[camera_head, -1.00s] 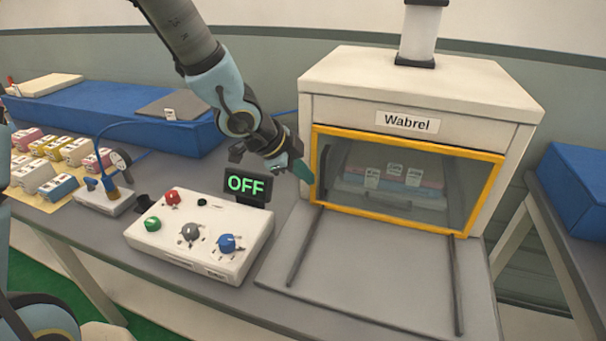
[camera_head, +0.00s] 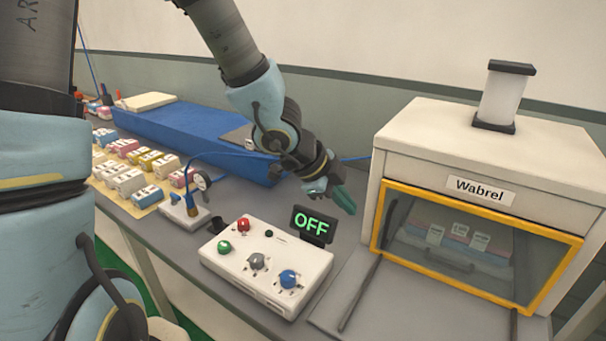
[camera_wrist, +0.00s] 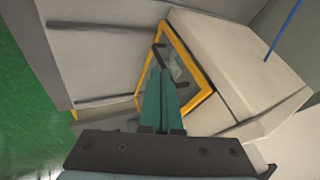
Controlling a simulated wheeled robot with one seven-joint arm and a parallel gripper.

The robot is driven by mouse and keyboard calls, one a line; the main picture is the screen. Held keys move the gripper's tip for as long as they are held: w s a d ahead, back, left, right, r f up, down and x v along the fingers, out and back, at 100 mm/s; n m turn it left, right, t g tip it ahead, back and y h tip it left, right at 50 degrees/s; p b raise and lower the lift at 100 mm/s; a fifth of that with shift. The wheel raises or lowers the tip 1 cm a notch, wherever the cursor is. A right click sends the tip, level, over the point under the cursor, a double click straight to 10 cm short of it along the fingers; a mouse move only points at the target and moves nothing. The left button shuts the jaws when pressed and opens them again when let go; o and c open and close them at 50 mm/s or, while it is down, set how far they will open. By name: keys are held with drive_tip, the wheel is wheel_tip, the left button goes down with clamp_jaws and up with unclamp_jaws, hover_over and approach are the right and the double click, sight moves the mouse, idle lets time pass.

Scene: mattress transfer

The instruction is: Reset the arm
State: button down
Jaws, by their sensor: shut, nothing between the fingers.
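My gripper (camera_head: 345,200) hangs in the air above the grey table, between the control box and the Wabrel machine. Its green fingers are together and hold nothing; they also show in the wrist view (camera_wrist: 160,100), pointing toward the machine's yellow-framed window. My arm reaches down from the top of the head view.
The white Wabrel machine (camera_head: 480,150) stands at right, its yellow-framed door (camera_head: 385,215) down, with labelled items behind the glass. A control box (camera_head: 240,270) with knobs and an "OFF" display (camera_head: 312,224) stands left of it. A blue mattress-like block (camera_head: 190,135) and several small boxes lie farther left.

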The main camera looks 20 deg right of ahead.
drive_tip(key=w+a+f+n+t+y+b, duration=0.1)
drive_tip(key=w+a+n+t+y, duration=0.15)
drive_tip(key=w+a+n, duration=0.6)
drive_tip(key=w+a+f+n+t+y+b, duration=0.1)
drive_tip(key=w+a+n+t+y, duration=0.3)
drive_tip(key=a, duration=0.8)
drive_tip(key=s+a+n+g+b, duration=0.1)
drive_tip(key=s+a+n+g, duration=0.2)
drive_tip(key=a+n, duration=1.1)
drive_tip(key=shift+s+a+g+y+b, duration=0.2)
drive_tip(key=shift+a+g+y+b, duration=0.2)
drive_tip(key=shift+a+g, duration=0.45)
drive_tip(key=c, duration=1.6)
unclamp_jaws()
drive_tip(key=shift+r, duration=0.1)
